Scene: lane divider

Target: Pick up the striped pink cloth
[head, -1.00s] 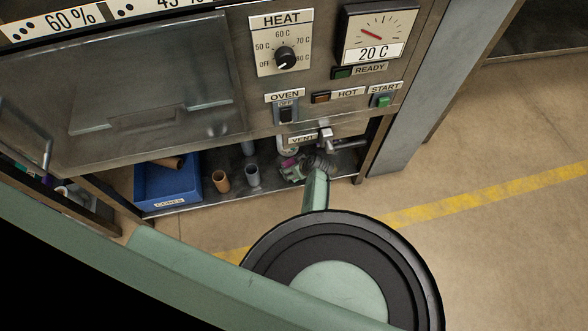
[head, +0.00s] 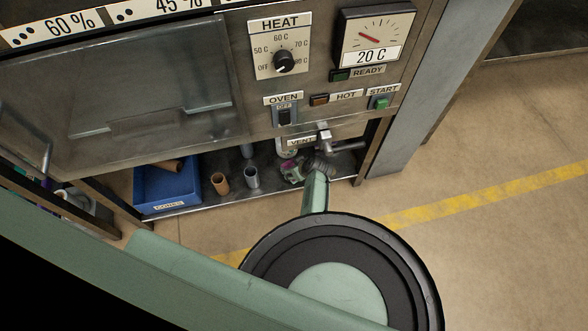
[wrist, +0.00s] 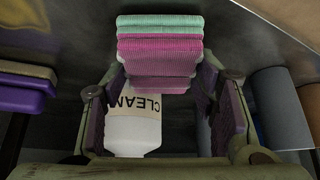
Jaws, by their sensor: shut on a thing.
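The striped pink cloth (wrist: 160,50) is a folded stack with pink, magenta and teal bands, at the top middle of the wrist view. My gripper (wrist: 161,78) is shut on it, with one finger at each side. In the head view my gripper (head: 293,172) is low at the shelf under the oven, partly hidden by my arm. Only a small pink patch of the cloth (head: 289,166) shows there.
A white bottle marked CLEAN (wrist: 133,132) shows beyond the cloth, between my fingers. Grey cylinders (wrist: 279,108) stand at right and a purple-and-yellow stack (wrist: 22,88) at left. In the head view, a blue box (head: 166,188) and a brown tube (head: 220,184) share the shelf.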

